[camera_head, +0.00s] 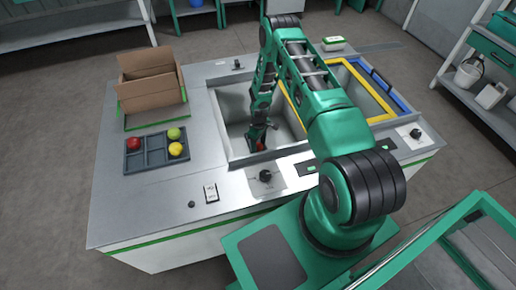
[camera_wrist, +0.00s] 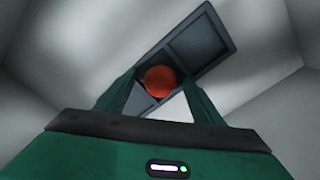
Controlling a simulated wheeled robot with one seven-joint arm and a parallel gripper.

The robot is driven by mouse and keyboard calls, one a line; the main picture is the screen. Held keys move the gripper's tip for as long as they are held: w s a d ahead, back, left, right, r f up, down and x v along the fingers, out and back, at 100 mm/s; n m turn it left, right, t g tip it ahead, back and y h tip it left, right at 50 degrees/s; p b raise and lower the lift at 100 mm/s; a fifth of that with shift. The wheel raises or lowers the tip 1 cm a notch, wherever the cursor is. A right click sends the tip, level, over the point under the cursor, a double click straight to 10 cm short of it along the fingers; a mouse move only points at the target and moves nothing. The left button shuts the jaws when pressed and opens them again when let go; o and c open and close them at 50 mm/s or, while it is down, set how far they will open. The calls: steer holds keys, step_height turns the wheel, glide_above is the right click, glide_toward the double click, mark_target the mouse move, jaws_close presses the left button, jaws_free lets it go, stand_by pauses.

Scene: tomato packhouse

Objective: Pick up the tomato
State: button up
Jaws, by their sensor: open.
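A red tomato (camera_wrist: 160,81) shows in the wrist view near the end of a dark grey divided tray (camera_wrist: 200,38) inside a pale basin. My gripper (camera_wrist: 160,76) is open, with one green finger on each side of the tomato in the picture. I cannot tell whether the fingers touch it or how far they reach past it. In the head view my gripper (camera_head: 257,138) is down inside the basin (camera_head: 237,110), with a bit of red (camera_head: 261,146) at its tip. The tray there is mostly hidden by my arm and the basin wall.
Left of the basin, another grey divided tray (camera_head: 154,151) holds a red tomato (camera_head: 135,144), a green one (camera_head: 174,133) and a yellow one (camera_head: 176,149). An open cardboard box (camera_head: 150,85) stands behind it. The basin walls stand close around my gripper.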

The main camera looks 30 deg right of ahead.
steer(key=c, duration=0.9)
steer(key=shift+o, duration=0.2)
